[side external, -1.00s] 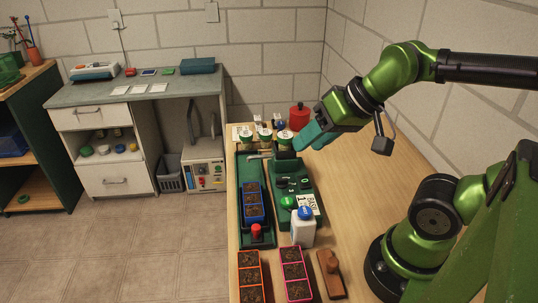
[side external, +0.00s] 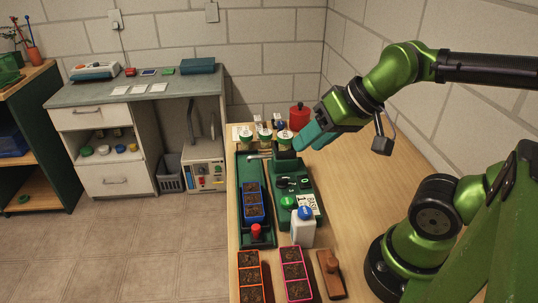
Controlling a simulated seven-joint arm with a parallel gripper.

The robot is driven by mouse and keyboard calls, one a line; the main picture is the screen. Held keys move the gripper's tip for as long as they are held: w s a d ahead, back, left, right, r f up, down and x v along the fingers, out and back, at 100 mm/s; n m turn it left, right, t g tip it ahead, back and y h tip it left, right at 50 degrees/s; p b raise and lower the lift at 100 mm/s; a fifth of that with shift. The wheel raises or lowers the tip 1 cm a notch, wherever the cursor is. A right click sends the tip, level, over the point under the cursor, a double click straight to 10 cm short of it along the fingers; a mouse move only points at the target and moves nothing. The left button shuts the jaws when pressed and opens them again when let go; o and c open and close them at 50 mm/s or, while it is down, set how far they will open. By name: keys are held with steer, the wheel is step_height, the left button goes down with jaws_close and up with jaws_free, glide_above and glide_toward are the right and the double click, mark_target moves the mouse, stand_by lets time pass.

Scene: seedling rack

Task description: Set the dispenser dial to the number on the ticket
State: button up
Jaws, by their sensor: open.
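The dispenser (side external: 303,172) is a green box on the wooden bench, with a dark hopper-like part at its far end. Small dark dial parts (side external: 283,184) show on its top beside a white mark that looks like a 0; the exact setting is too small to read. A white ticket (side external: 309,206) at its near end shows a 1 and a word that looks like BASIL. A green button (side external: 288,202) is beside the ticket. My gripper (side external: 300,143) has teal fingers, is open, and hangs above the dispenser's far end, apart from the dial. The gap between the fingers is hard to see.
A white bottle with a blue cap (side external: 302,232) stands close in front of the dispenser. A green tray (side external: 243,208) with a blue seedling pot strip and red knob lies left. Labelled cups (side external: 264,137) and a red canister (side external: 299,116) stand behind. Orange and pink pot strips are nearer.

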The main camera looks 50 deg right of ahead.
steer(key=shift+o, duration=1.6)
steer(key=shift+w+f, duration=0.1)
steer(key=shift+f, duration=0.2)
steer(key=m+g+h, duration=0.2)
steer(key=m+g, duration=0.3)
steer(key=g, duration=0.2)
glide_above(282, 178)
step_height(282, 178, down, 2)
steer(key=f, duration=0.1)
step_height(282, 178, down, 16)
steer(key=shift+w+r, duration=0.1)
steer(key=c, duration=1)
